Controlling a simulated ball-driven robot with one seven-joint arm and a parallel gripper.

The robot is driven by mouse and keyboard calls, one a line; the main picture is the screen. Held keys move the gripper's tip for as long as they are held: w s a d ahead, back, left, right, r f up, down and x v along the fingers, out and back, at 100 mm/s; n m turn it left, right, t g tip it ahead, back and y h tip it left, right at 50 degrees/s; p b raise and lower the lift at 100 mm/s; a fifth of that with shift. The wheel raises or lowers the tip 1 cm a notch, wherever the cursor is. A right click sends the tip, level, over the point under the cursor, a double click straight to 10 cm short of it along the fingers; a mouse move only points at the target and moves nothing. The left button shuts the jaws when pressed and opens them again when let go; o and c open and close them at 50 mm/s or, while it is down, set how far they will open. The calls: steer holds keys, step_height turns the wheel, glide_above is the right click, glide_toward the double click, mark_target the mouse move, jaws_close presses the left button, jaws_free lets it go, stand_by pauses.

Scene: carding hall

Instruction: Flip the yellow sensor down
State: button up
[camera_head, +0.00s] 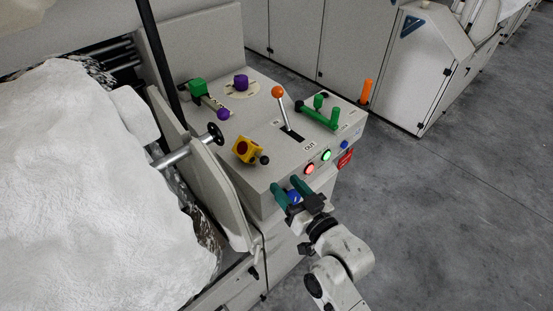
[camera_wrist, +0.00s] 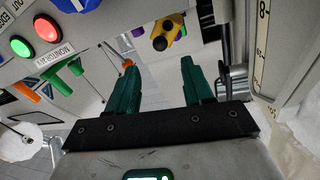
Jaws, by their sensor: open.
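The yellow sensor (camera_head: 243,150) sits on the left front part of the grey control box, with a dark round knob at its right side. It also shows at the top middle of the wrist view (camera_wrist: 168,32), beyond my fingertips. My gripper (camera_head: 287,187), with teal fingers, is at the front face of the box, below and to the right of the sensor and apart from it. Its fingers stand open with nothing between them in the wrist view (camera_wrist: 159,66). I cannot tell exactly how the sensor is tilted.
An orange-tipped lever (camera_head: 278,93), a green handle (camera_head: 318,113), a purple knob (camera_head: 240,82) and a green block (camera_head: 197,87) stand on the box. Red (camera_head: 309,168) and green (camera_head: 326,155) lights are on its front. A black handwheel (camera_head: 216,134) is left of the sensor. Floor at right is clear.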

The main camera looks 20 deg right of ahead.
mark_target(267, 163)
steer(key=w, duration=0.3)
steer(key=w+a, duration=0.1)
steer(key=w, duration=0.5)
steer(key=shift+w+a+p, duration=0.2)
steer(key=shift+p, duration=0.2)
steer(key=shift+c, duration=0.4)
jaws_close()
